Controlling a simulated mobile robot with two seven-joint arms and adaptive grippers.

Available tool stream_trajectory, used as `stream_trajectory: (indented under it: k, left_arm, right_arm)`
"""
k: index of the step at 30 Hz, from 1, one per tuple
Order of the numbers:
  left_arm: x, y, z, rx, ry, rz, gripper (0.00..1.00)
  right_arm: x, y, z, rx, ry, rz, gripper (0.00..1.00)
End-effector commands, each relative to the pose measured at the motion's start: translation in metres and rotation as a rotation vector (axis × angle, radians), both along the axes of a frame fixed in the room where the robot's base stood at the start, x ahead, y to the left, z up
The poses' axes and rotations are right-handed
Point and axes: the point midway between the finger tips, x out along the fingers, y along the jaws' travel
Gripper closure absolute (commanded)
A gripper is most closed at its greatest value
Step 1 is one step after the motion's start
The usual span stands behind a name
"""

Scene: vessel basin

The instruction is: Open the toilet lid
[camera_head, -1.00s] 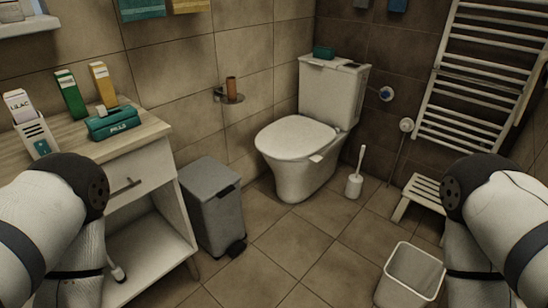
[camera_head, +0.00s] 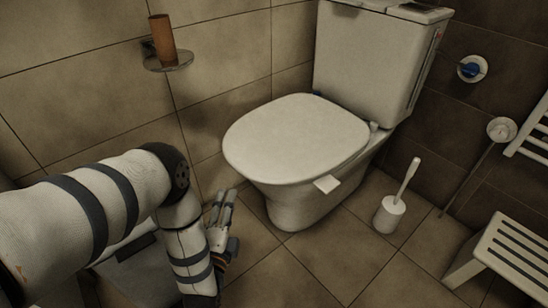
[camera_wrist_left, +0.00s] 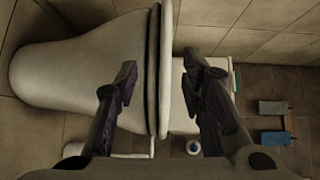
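The toilet (camera_head: 300,205) stands in the corner, its white lid (camera_head: 295,140) lying flat and shut over the bowl. A small white tab (camera_head: 327,184) sticks out from the seat's right front edge. My left gripper (camera_head: 223,194) is low in front of the bowl's left side, fingers pointing up toward the lid's front. In the left wrist view, its fingers (camera_wrist_left: 158,72) are spread and empty. There the lid and seat edge (camera_wrist_left: 153,75) runs upright across the gap between them; whether it lies within their reach is unclear. My right gripper is out of view.
A toilet brush in its holder (camera_head: 390,213) stands right of the bowl. A white slatted stool (camera_head: 505,255) is at the lower right. Floor in front is clear.

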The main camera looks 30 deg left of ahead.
Motion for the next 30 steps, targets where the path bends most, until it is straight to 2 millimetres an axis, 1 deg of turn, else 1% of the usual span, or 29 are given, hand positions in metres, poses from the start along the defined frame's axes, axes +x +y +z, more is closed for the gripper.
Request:
stream_trajectory:
  k: [2, 5, 12, 15, 18, 22, 28, 29, 30]
  left_arm:
    - [0.004, 0.004, 0.001, 0.028, -0.014, 0.009, 0.63]
    - [0.018, 0.010, 0.003, 0.033, -0.020, 0.011, 0.63]
    - [0.074, 0.034, 0.001, 0.030, -0.018, 0.010, 0.63]
    - [0.093, 0.041, 0.000, 0.029, -0.016, 0.009, 0.63]
    - [0.106, 0.046, 0.001, 0.028, -0.015, 0.008, 0.63]
    - [0.113, 0.049, 0.002, 0.027, -0.014, 0.007, 0.63]
    - [0.114, 0.049, 0.003, 0.028, -0.014, 0.007, 0.63]
    - [0.114, 0.049, 0.003, 0.028, -0.014, 0.007, 0.66]
    - [0.114, 0.049, 0.003, 0.027, -0.014, 0.007, 0.75]
  right_arm:
    - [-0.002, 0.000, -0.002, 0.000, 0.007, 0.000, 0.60]
    - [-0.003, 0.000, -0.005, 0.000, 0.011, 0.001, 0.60]
    - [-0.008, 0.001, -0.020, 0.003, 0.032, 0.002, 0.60]
    - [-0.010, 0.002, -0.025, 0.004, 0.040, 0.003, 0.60]
    - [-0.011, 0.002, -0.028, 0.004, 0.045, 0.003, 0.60]
    - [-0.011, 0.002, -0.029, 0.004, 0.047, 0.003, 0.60]
    - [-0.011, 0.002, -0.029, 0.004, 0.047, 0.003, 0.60]
    - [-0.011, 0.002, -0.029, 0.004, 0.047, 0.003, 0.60]
    - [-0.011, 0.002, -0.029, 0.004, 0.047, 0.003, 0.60]
